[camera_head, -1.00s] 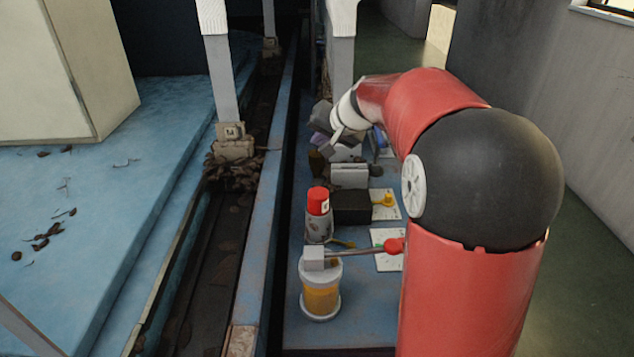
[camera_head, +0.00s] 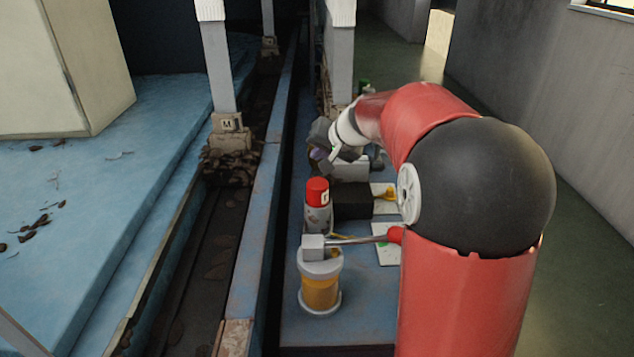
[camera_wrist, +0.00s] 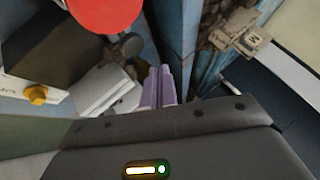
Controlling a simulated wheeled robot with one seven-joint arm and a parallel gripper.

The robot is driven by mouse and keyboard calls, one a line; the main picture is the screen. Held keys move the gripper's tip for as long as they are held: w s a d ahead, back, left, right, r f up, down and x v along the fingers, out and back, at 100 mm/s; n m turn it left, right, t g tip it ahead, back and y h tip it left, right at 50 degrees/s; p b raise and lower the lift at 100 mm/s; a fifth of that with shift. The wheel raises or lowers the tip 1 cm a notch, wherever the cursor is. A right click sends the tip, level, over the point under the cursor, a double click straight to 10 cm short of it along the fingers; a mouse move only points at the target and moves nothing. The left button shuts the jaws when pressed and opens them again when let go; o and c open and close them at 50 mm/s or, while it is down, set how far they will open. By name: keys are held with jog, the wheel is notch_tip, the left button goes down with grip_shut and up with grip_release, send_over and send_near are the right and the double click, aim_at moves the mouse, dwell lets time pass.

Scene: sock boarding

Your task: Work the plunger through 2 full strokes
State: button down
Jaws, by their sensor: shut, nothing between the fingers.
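The plunger device is a small pump with an amber cylinder (camera_head: 320,292) between pale end rings, standing upright on the near part of the blue bench. A grey block (camera_head: 313,247) sits on its top. A thin metal rod runs right from the block, nearly level, to a red knob (camera_head: 395,234) that is partly hidden by my arm. My gripper (camera_head: 318,154) is farther back, beyond the red-capped can and apart from the pump. In the wrist view its purple fingers (camera_wrist: 160,78) are together and empty. The pump is not recognizable in that view.
A grey can with a red cap (camera_head: 317,190) stands just behind the pump. A black box (camera_head: 352,201) with a yellow knob (camera_head: 387,193) is beside it. A pale box (camera_head: 350,168) lies near my gripper. A dark trough (camera_head: 190,300) runs left of the bench. The bench front is clear.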

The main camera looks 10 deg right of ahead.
aim_at(318, 174)
jog(key=shift+f+b, duration=0.65)
jog(key=shift+f, duration=0.45)
dwell(1.1)
jog(key=shift+f+b, duration=0.4)
jog(key=shift+b, duration=0.15)
jog(key=shift+f+b, duration=1.4)
jog(key=shift+b, duration=0.05)
dwell(1.0)
jog(key=shift+r, duration=0.1)
jog(key=shift+r+p, duration=1.2)
jog(key=shift+r, duration=0.5)
jog(key=shift+r, duration=0.1)
jog(key=shift+r+p, duration=1.8)
jog(key=shift+r, duration=0.6)
